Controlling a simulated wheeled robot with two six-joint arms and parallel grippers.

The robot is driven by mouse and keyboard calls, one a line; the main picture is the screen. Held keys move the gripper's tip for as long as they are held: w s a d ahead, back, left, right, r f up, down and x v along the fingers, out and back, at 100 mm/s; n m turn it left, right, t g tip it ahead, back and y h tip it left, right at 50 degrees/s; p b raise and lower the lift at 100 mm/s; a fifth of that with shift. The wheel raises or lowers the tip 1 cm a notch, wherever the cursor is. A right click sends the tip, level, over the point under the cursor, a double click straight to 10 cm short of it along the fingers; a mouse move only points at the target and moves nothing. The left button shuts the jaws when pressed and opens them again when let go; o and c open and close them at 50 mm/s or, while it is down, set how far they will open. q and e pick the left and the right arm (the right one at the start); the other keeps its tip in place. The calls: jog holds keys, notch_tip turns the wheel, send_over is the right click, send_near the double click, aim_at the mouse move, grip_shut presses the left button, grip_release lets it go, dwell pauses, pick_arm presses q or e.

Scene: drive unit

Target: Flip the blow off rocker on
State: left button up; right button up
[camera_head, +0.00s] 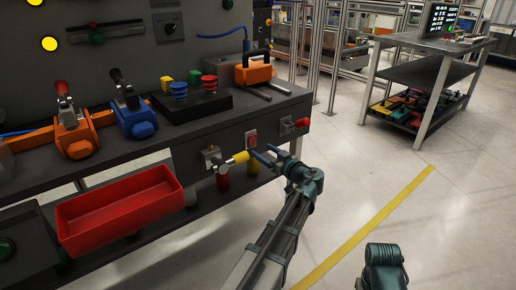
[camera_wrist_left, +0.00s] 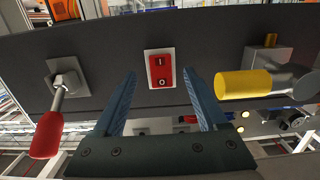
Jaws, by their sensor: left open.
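The red rocker switch (camera_head: 252,138) sits in a pale plate on the dark front panel of the bench. In the left wrist view the rocker (camera_wrist_left: 160,82) is face-on, with an I mark in its upper half and an O mark in its lower half. My left gripper (camera_head: 262,156) is open and empty, just in front of the panel, near the rocker. In the left wrist view its two blue fingers (camera_wrist_left: 160,92) stand apart, one on each side of the rocker. I cannot tell whether they touch the panel. My right gripper's fingers are not visible.
A yellow-handled lever (camera_head: 236,159) and a red-handled lever (camera_head: 302,122) flank the rocker on the panel. Orange (camera_head: 70,130) and blue (camera_head: 136,122) clamps stand on the bench. The floor at right is open.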

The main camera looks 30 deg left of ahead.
pick_arm(q)
jog(key=v, duration=0.9)
jog(key=shift+d, duration=0.1)
jog(key=s+d+f+m+g+h+p, duration=0.2)
jog(key=s+d+f+m+g+h, duration=0.2)
jog(key=s+d+f+m+h, duration=0.7)
jog(key=s+d+f+m+g+h, duration=0.3)
jog(key=s+d+f+m, duration=0.35)
jog(key=s+d, duration=0.5)
notch_tip(320, 180, up, 37)
jog(key=d+p, duration=0.2)
jog(key=p, duration=3.6)
jog(key=shift+w+h+p, duration=0.2)
jog(key=shift+h+p, duration=0.1)
jog(key=shift+p, duration=0.1)
jog(key=shift+r, duration=0.1)
